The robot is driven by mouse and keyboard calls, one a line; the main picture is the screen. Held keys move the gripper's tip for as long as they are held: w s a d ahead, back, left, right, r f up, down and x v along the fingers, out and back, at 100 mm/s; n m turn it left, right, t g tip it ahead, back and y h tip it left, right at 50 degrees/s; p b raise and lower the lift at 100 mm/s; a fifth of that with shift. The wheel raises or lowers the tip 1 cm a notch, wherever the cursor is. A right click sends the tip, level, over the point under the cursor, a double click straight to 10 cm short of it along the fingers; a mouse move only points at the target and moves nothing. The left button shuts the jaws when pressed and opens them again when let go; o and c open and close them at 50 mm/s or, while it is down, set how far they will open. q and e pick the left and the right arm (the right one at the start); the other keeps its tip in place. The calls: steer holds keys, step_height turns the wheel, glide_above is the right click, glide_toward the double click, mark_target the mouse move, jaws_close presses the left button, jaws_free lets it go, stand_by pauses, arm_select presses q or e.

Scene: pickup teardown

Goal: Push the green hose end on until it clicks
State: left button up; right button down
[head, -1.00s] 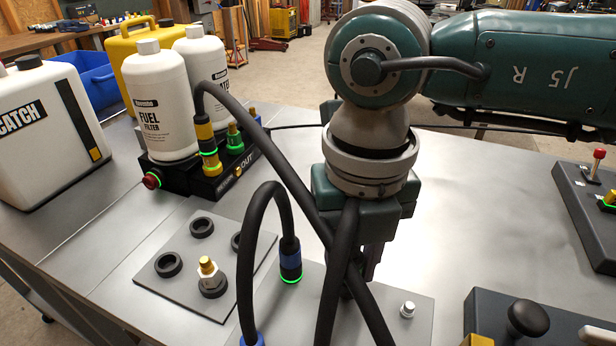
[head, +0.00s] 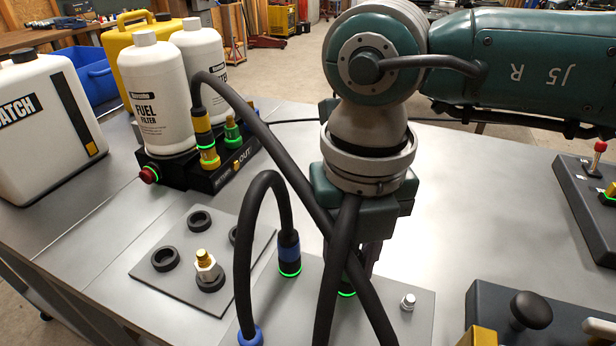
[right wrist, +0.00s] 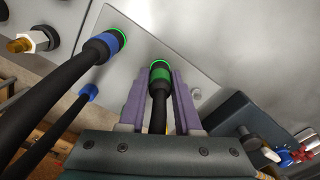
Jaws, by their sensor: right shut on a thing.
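The green hose end (right wrist: 160,74) stands on the grey plate (right wrist: 143,43) in the right wrist view, with a lit green ring at its base. My right gripper (right wrist: 161,84) has its purple fingers on both sides of it and is shut on it. In the head view my right gripper (head: 362,262) points down at the plate (head: 310,320), and the lit ring (head: 347,294) shows beneath it. The black hoses hide most of the hose end there. My left gripper is not in view.
A blue hose end (head: 289,254) with a lit green ring stands beside it on the plate. A hex post (head: 408,304) is to the right. A black filter block (head: 205,175) with yellow and green connectors and white bottles stands behind left. Crossing hoses crowd the gripper's near side.

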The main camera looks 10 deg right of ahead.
stand_by(0.3)
steer(key=c, duration=0.5)
jaws_free()
